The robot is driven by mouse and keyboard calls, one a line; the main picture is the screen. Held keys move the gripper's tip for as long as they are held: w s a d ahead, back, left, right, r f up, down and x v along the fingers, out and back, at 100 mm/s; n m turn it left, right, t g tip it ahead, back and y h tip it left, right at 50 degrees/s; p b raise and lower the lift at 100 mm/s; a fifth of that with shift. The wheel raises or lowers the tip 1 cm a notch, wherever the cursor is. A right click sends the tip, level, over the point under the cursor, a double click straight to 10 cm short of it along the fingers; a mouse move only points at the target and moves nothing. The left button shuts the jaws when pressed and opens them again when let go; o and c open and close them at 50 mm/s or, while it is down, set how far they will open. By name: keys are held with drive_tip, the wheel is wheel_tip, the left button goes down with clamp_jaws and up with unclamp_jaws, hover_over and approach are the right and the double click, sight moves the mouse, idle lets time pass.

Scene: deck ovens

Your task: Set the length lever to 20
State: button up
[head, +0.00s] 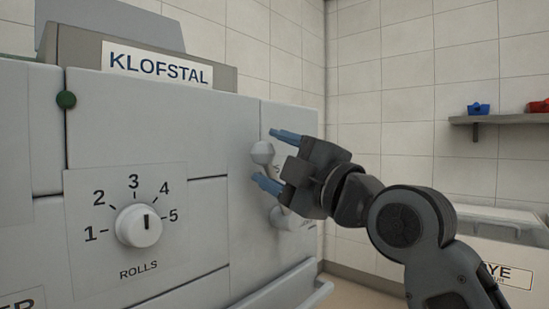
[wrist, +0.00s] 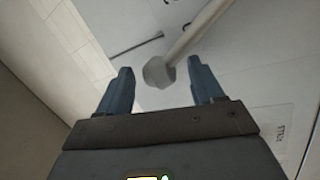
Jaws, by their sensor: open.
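The lever's pale knob (head: 262,152) stands out from the right part of the machine's front in the head view. My gripper (head: 265,158) is open, one blue finger above the knob and one below it. In the wrist view the grey faceted knob (wrist: 159,73) lies between the open fingers of my gripper (wrist: 164,80), with a visible gap to each. A pale rod (wrist: 200,28) runs from the knob toward the upper right. My gripper hides most of the lever's scale in the head view, so its setting cannot be read.
A white ROLLS dial (head: 139,226) with marks 1 to 5 is on the machine's front at left. A bar handle (head: 290,290) juts out low. A shelf (head: 500,118) with blue and red items hangs at right.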

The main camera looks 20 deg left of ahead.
drive_tip(key=v, duration=0.7)
drive_tip(key=shift+p, duration=0.4)
drive_tip(key=shift+d, duration=0.1)
